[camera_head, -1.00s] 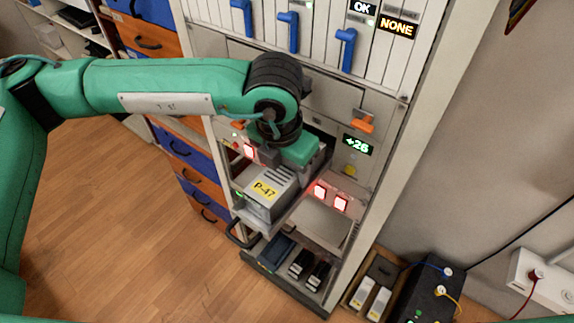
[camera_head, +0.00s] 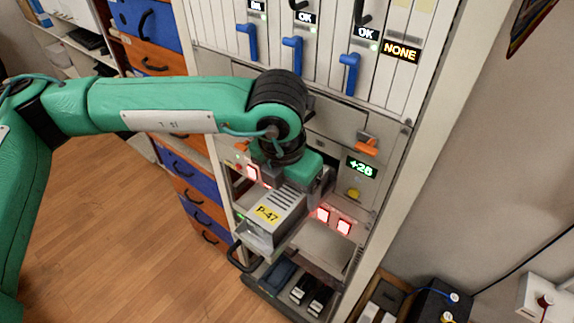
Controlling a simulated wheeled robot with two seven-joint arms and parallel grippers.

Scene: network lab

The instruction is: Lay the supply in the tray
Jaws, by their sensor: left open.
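The supply, a grey box with a yellow "P-47" label (camera_head: 267,213) and dark vent slits, sits at the rack's lower bay in the head view, its near end sticking out. My left gripper (camera_head: 305,180) is at its back upper end, open, with a grey finger on the right side. The other finger is mostly hidden, and contact with the box cannot be made out. A dark low tray (camera_head: 268,298) extends from the rack's foot, below the supply. It holds a dark blue piece and two black modules with white ends. My right gripper is out of view.
Red-lit squares (camera_head: 333,221) and a bare grey shelf (camera_head: 322,243) lie right of the supply. A green "+26" display (camera_head: 361,167) and an orange lever (camera_head: 367,145) are above. Blue and orange drawers (camera_head: 190,175) stand left. A black box (camera_head: 436,303) stands right. Open wooden floor lies left.

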